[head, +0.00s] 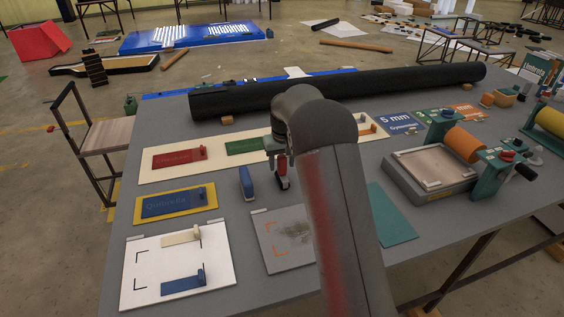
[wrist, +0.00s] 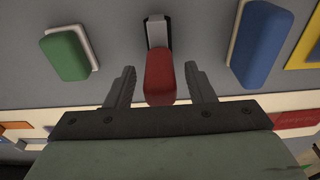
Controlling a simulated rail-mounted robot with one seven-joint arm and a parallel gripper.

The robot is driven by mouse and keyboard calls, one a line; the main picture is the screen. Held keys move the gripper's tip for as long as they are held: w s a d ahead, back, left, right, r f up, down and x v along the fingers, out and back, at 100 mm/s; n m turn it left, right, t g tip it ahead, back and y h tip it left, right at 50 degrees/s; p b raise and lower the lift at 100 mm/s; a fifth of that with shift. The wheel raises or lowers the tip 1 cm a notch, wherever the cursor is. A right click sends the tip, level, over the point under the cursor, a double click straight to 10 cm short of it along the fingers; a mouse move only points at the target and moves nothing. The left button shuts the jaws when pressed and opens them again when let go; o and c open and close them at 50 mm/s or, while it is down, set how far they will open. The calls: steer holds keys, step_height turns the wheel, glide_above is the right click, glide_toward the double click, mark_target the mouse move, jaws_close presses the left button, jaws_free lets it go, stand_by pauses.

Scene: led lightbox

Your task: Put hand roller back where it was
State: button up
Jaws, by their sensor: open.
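A red-handled tool, which looks like the hand roller, shows in the wrist view (wrist: 160,78) with a dark frame and a pale grey part at its far end. In the wrist view my gripper (wrist: 160,74) is open, with one finger on each side of the red handle. A gap shows between the handle and each finger. Whether the tool rests on the table cannot be told.
A blue pale-edged block (wrist: 259,45) and a green one (wrist: 66,55) flank the tool; the blue one also shows in the head view (head: 246,183). A long black roll (head: 400,84) lies behind. Boards with stamps, a white panel (head: 220,262) and a press (head: 430,178) surround my arm.

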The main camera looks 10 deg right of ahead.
mark_target(284, 177)
step_height(284, 177, up, 12)
steer(key=s+b, duration=0.2)
steer(key=s+r, duration=0.2)
steer(key=s, duration=1.7)
steer(key=s+f, duration=0.4)
steer(key=s, duration=0.7)
steer(key=s+f+m, duration=0.1)
steer(key=s+f, duration=0.2)
steer(key=s, duration=0.7)
steer(key=shift+s+f+g, duration=0.3)
steer(key=shift+s+f, duration=0.1)
